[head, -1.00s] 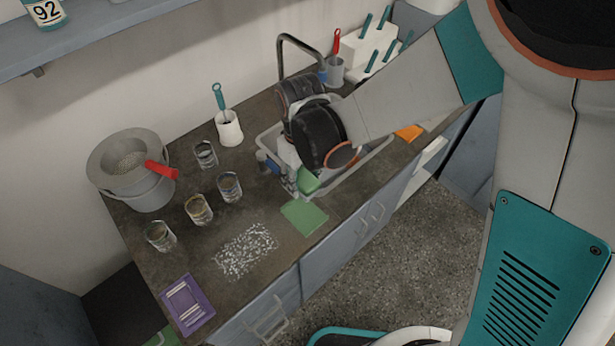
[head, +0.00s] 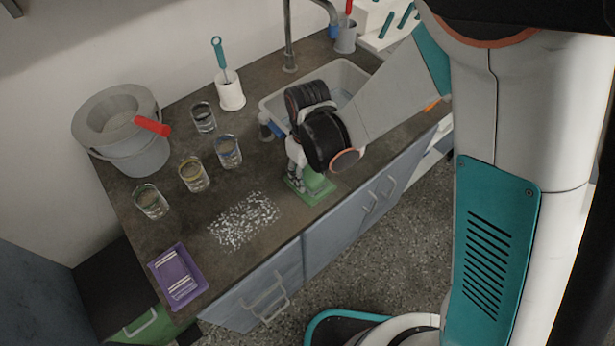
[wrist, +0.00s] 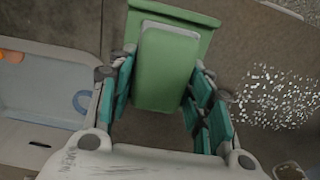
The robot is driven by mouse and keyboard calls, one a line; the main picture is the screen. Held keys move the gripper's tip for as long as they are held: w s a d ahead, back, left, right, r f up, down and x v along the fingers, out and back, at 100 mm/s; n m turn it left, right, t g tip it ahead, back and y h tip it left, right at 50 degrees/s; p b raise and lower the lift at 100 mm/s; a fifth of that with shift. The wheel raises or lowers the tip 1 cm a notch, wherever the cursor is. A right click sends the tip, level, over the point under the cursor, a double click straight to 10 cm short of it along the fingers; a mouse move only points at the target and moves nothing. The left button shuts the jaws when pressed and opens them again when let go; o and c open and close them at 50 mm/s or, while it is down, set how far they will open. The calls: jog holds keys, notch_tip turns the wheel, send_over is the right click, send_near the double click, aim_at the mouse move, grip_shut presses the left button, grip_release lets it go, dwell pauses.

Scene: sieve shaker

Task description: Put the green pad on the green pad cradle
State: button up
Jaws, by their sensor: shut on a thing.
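The green pad (wrist: 165,72) is a thick block between the teal fingers of my gripper (wrist: 162,95) in the wrist view. My gripper is shut on it. The flat green pad cradle (wrist: 205,22) shows behind the pad's far end, at the top of that view. In the head view my gripper (head: 297,180) is low over the counter's front edge, with the pad (head: 317,180) beside its fingers. The cradle (head: 303,197) shows below the pad and is partly hidden by it. I cannot tell whether the pad touches the cradle.
White granules (head: 243,220) lie spilled left of the cradle. The sink (head: 350,78) is behind my gripper. Several glass jars (head: 228,152), a bucket (head: 125,135), a brush in a white holder (head: 230,92) and a purple tray (head: 178,277) stand further left.

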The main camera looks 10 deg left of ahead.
aim_at(308, 172)
jog(key=shift+f, duration=0.25)
jog(key=shift+f, duration=0.15)
jog(key=o, duration=1)
notch_tip(308, 172, up, 12)
jog(key=p, duration=0.4)
jog(key=shift+r, duration=0.25)
